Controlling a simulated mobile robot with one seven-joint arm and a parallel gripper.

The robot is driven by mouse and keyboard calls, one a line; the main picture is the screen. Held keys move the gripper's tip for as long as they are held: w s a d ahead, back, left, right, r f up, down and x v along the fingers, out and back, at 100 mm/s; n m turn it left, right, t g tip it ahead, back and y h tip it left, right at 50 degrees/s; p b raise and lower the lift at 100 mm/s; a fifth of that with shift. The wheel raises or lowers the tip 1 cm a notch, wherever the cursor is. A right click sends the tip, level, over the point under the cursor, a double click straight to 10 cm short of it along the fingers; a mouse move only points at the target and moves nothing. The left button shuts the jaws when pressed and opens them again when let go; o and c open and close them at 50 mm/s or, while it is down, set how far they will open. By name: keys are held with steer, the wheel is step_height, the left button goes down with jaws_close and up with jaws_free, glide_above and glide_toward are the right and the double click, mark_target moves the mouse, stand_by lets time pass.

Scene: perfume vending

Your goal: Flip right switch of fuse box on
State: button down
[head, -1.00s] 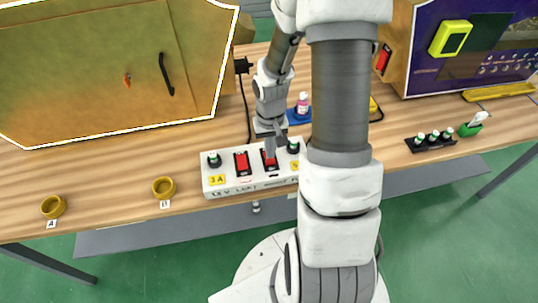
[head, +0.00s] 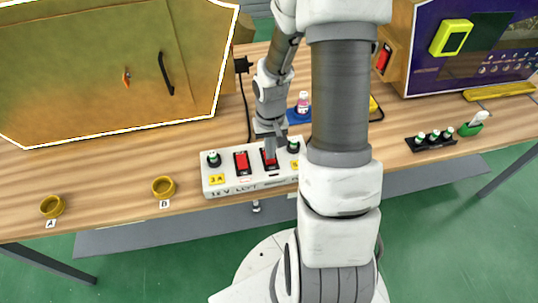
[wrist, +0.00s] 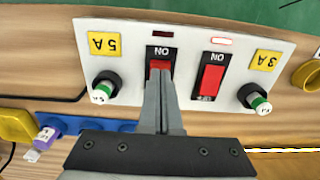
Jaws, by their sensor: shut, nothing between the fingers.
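The white fuse box (head: 222,184) lies on the wooden table, with two red rocker switches between two green-topped fuse holders. The right switch (head: 270,163) is beside the 5 A label and is partly hidden by my gripper (head: 271,148). In the wrist view, turned around, this right switch (wrist: 159,64) shows just beyond the shut fingertips (wrist: 161,78). The tips are at or just above it; I cannot tell whether they touch. The left switch (wrist: 210,79) is fully visible beside the 3 A label. The gripper is empty.
A yellow cabinet (head: 80,65) stands at the back left. Two brass rings (head: 163,187) lie left of the box. A small bottle (head: 303,102) on a blue holder stands behind it. A black rack (head: 431,142) and the purple machine (head: 470,50) are at right.

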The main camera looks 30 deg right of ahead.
steer(key=shift+f+b, duration=0.55)
steer(key=shift+f, duration=0.2)
steer(key=shift+r, duration=0.1)
steer(key=shift+r+p, duration=2.9)
steer(key=shift+r, duration=0.55)
steer(key=s+a+r+n+t+h, duration=0.1)
steer(key=a+r, duration=0.1)
steer(key=r, duration=0.7)
steer(key=s+a+r+n+t, duration=0.1)
steer(key=s+a+r+t, duration=0.15)
steer(key=r, duration=0.65)
steer(key=s+a+r+n+t+y, duration=0.1)
steer(key=s+a+r+t, duration=0.1)
steer(key=s+a+r, duration=0.4)
steer(key=v, duration=0.5)
steer(key=shift+s+p, duration=0.3)
steer(key=shift+p, duration=0.05)
steer(key=shift+d, duration=0.1)
